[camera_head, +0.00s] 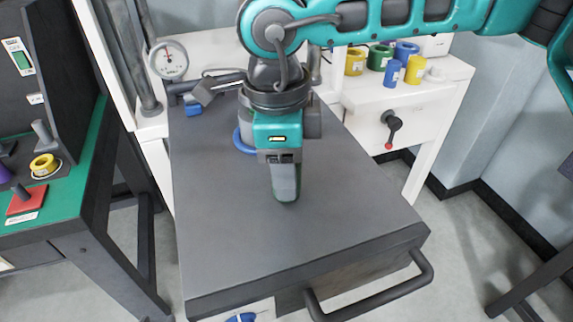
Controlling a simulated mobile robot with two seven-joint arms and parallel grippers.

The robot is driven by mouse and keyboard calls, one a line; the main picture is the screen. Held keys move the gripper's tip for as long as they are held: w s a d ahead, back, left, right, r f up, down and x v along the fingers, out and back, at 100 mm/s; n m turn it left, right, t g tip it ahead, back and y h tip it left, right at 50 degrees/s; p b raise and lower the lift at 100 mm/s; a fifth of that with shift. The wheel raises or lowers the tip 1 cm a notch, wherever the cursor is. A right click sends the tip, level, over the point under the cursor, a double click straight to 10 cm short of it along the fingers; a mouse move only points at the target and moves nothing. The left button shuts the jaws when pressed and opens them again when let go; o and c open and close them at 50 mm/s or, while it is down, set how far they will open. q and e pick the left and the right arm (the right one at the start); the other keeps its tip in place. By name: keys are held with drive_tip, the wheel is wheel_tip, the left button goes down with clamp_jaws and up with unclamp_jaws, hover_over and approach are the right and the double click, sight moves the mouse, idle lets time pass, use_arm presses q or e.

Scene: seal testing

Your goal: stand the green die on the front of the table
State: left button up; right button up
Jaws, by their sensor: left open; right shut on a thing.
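My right gripper (286,192) comes in from the upper right and points down over the middle of the grey table (230,250). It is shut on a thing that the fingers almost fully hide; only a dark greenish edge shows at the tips. I cannot tell whether that thing touches the tabletop. The front of the table is bare. A green cylinder (381,56) stands on the white side bench, among yellow and blue ones. My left gripper is not in view.
A blue ring (241,141) lies behind my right gripper. A dark tool with a blue part (193,110) is at the table's back left. A pressure gauge (169,61) stands behind. The white bench (440,88) is at right. A dark handle (385,293) sticks out in front.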

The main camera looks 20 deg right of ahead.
use_arm(q)
drive_tip(key=shift+d, duration=0.1)
use_arm(e)
drive_tip(key=o, duration=1.3)
use_arm(q)
drive_tip(key=shift+r, duration=0.15)
use_arm(e)
drive_tip(key=shift+r+p, duration=0.3)
drive_tip(key=shift+p, duration=0.1)
use_arm(q)
drive_tip(key=shift+s+a+p, duration=0.15)
drive_tip(key=shift+a+p, duration=0.2)
drive_tip(key=shift+p, duration=0.05)
use_arm(e)
wheel_tip(320, 180, up, 12)
drive_tip(key=shift+w+a+f, duration=0.2)
drive_tip(key=shift+a, duration=0.25)
use_arm(q)
drive_tip(key=shift+s+r, duration=0.1)
use_arm(e)
drive_tip(key=shift+s, duration=0.1)
